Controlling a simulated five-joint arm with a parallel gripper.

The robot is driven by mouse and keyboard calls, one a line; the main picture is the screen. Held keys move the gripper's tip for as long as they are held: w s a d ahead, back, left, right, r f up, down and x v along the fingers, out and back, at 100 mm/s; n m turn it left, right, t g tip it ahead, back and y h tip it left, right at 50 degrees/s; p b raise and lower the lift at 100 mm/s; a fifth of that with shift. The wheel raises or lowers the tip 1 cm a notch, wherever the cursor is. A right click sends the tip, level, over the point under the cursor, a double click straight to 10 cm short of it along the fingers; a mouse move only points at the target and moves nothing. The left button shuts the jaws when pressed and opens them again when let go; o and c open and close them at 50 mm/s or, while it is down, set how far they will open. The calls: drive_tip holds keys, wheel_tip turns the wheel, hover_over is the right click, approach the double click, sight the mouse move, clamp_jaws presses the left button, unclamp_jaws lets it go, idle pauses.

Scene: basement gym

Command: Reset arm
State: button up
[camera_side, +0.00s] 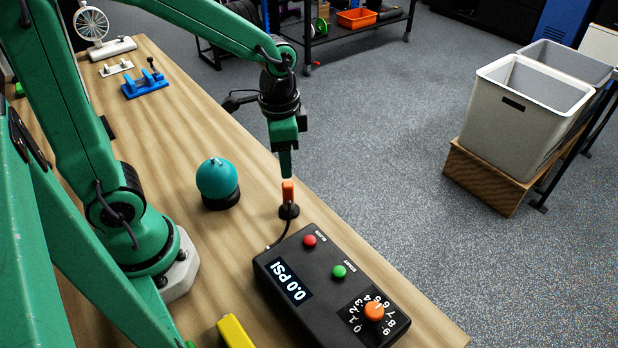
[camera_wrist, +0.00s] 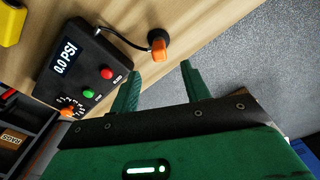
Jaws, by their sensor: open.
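My green arm reaches over the wooden bench (camera_side: 200,110). My gripper (camera_side: 287,172) points down just above an orange-topped connector (camera_side: 288,190) that stands in a small black round holder (camera_side: 288,211). In the wrist view, my gripper (camera_wrist: 160,84) has its two green fingers apart with nothing between them. The orange connector (camera_wrist: 158,45) lies beyond the fingertips there, with a black cable running from it to the black control box (camera_side: 320,285). The box display reads 0.0 PSI, and it has a red button (camera_side: 309,241), a green button (camera_side: 339,272) and an orange dial (camera_side: 374,311).
A teal ball (camera_side: 217,178) sits on a black ring left of the gripper. A yellow object (camera_side: 235,332) lies at the front edge of view. A blue fixture (camera_side: 145,84) and a small white wheel stand (camera_side: 92,24) are at the far end. Grey bins (camera_side: 525,110) stand off the bench.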

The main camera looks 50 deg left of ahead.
drive_tip(key=s+a+r+n+t, duration=0.3)
drive_tip(key=s+r+n+t, duration=0.2)
drive_tip(key=r, duration=0.6)
drive_tip(key=shift+s+a+n, duration=0.15)
drive_tip(key=shift+s+n, duration=0.15)
drive_tip(key=shift+s, duration=0.9)
drive_tip(key=shift+o, duration=0.3)
